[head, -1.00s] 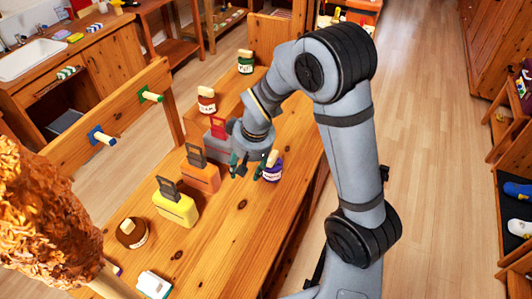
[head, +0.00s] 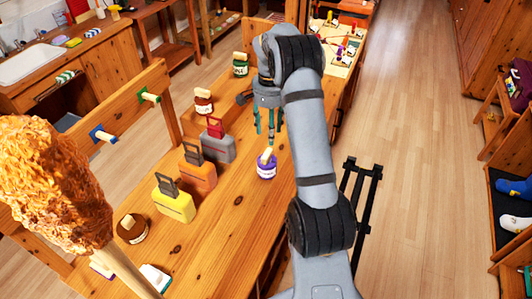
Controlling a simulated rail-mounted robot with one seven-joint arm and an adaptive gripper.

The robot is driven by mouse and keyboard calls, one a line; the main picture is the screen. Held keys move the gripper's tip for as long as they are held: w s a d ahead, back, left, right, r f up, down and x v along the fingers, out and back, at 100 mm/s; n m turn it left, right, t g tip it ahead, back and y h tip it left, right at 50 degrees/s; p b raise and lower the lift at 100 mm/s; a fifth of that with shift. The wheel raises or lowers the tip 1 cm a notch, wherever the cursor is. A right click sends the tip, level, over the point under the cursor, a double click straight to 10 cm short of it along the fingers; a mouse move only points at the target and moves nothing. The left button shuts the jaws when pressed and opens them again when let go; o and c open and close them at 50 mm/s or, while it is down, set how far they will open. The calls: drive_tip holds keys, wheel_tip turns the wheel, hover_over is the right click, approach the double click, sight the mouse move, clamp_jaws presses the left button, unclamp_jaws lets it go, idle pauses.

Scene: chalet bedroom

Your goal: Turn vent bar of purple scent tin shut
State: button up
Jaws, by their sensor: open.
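The purple scent tin (head: 267,168) stands upright on the wooden table in the head view. It has a white label and a pale cream vent bar (head: 267,155) on top. The bar lies at an angle across the lid; its exact setting is too small to tell. My gripper (head: 264,144) points down just behind and above the tin, with its greenish fingers apart and empty. In this view the fingertips sit close to the bar, but I cannot tell whether they touch it.
Grey (head: 216,148), orange (head: 198,179) and yellow (head: 174,205) cases stand in a row left of the tin. The tabletop in front of the purple tin is clear.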

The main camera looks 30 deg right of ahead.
sight(269, 154)
wheel_tip(269, 154, down, 10)
drive_tip(key=shift+a+f+p, duration=0.1)
drive_tip(key=shift+f+p, duration=0.05)
drive_tip(key=shift+p, duration=0.75)
drive_tip(key=shift+c, duration=1.2)
clamp_jaws()
